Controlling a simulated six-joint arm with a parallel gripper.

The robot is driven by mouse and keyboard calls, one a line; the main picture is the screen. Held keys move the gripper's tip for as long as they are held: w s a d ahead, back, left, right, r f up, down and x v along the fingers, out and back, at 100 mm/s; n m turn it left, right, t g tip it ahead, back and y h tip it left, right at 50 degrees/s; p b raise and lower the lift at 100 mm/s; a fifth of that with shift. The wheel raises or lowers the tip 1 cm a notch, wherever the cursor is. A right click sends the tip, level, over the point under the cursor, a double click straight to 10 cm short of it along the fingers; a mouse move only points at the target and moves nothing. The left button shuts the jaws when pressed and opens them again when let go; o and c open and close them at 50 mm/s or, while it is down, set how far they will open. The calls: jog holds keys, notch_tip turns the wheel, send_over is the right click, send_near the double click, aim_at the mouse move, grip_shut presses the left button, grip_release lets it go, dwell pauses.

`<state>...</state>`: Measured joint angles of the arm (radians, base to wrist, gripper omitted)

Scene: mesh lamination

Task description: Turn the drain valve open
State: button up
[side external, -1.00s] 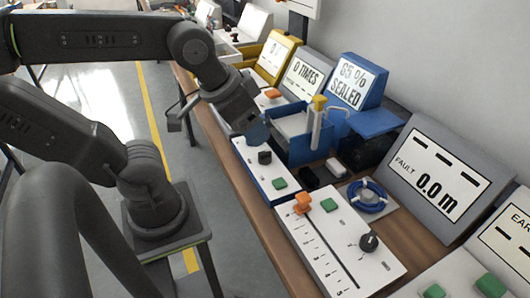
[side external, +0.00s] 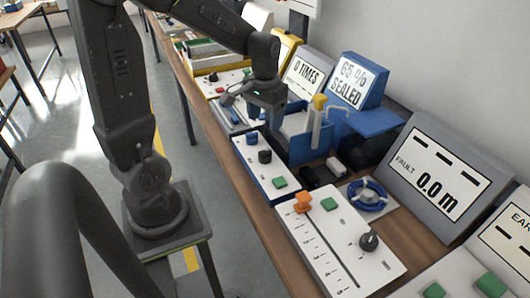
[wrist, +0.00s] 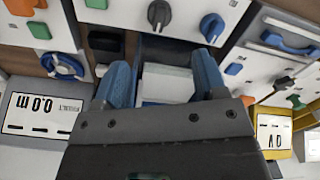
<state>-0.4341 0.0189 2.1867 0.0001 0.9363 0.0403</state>
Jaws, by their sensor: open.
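No label marks the drain valve. A blue-edged white panel (side external: 262,172) bears a blue knob (wrist: 212,27), a black knob (wrist: 160,13) and a green button (side external: 279,183). In the side view the black knob (side external: 265,156) lies nearer the camera, and the other knob (side external: 252,139) looks dark. My gripper (side external: 267,112) points down beyond these knobs, touching neither. In the wrist view its blue fingers (wrist: 160,68) are apart and empty, over a blue box with a white block inside (wrist: 167,84).
A blue holder with a yellow-topped post (side external: 318,118) stands right of my gripper. Nearer are a slider panel (side external: 318,250), a blue cable coil (side external: 366,195) and a fault display (side external: 436,178). A blue-handled part (wrist: 287,42) lies on the neighbouring panel. Displays line the wall side.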

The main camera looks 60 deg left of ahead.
aim_at(265, 151)
notch_tip(265, 151, down, 12)
jog(key=shift+r, duration=0.1)
dwell(0.4)
jog(key=c, duration=0.9)
jog(key=shift+m, duration=0.4)
jog(key=m, duration=0.4)
jog(key=shift+m, duration=3)
